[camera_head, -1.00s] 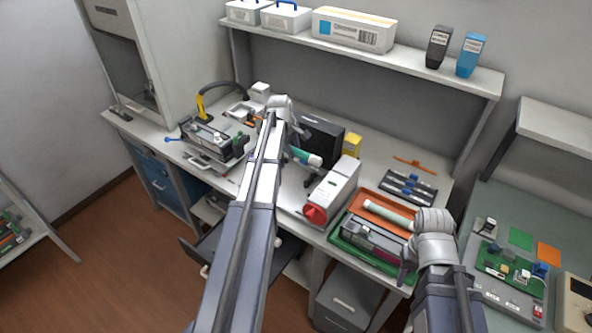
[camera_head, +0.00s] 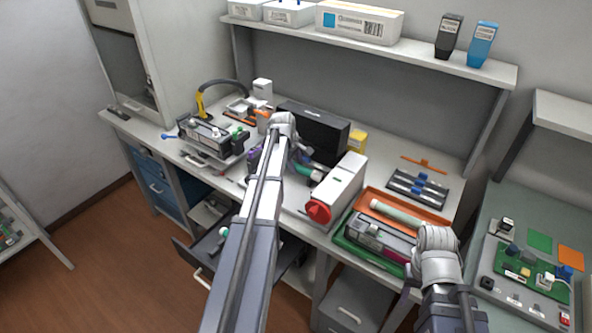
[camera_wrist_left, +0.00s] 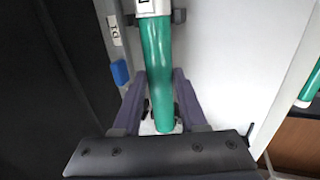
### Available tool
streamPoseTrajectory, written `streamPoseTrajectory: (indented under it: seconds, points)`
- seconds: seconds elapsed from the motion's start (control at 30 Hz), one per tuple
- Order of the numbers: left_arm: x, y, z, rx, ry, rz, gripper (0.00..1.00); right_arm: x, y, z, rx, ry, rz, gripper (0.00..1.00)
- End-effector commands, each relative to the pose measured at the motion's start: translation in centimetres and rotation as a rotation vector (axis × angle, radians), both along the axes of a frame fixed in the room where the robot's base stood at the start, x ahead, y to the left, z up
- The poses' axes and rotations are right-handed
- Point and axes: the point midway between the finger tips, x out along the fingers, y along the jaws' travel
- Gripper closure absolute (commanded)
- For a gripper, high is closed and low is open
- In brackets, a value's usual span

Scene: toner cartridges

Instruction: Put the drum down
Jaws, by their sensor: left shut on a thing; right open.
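The drum is a green cylinder (camera_wrist_left: 158,65) with a white labelled end piece. It lies between the two dark fingers of my left gripper (camera_wrist_left: 160,95), which is shut on it. In the head view, part of the green drum (camera_head: 306,169) shows beside my left gripper (camera_head: 296,158), in front of the black box and left of the white box with the red knob. My arm hides much of it, and I cannot tell whether it touches the bench. My right gripper (camera_head: 408,287) is open near the front of the green tray; its fingers are partly hidden.
The black box (camera_head: 314,130) and white box (camera_head: 341,186) stand close to the drum. The green tray (camera_head: 352,243) and orange tray (camera_head: 430,210) with a pale roller (camera_head: 397,212) lie right. A dark drawer (camera_head: 210,252) is open below. Another green cylinder (camera_wrist_left: 311,86) shows at the wrist view's right edge.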

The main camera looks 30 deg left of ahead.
Motion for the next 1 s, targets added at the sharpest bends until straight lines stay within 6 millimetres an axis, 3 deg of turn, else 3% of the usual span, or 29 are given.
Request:
streamPoseTrajectory:
  seconds: [0.4, 0.43, 0.67, 1.0]
  points:
    - [0.01, 0.00, -0.54, 0.000, 0.000, 0.000, 1.00, 0.00, 0.00, -0.54, 0.000, 0.000, 0.000, 0.50]
    - [0.00, 0.00, -0.36, 0.000, 0.000, 0.000, 0.55, 0.00, 0.00, -0.36, 0.000, 0.000, 0.000, 0.50]
    - [0.00, 0.00, -0.33, 0.000, 0.000, 0.000, 0.29, 0.00, 0.00, -0.32, 0.000, 0.000, 0.000, 0.50]
    - [0.00, 0.00, -0.14, 0.000, 0.000, 0.000, 0.28, 0.00, 0.00, -0.14, 0.000, 0.000, 0.000, 0.50]
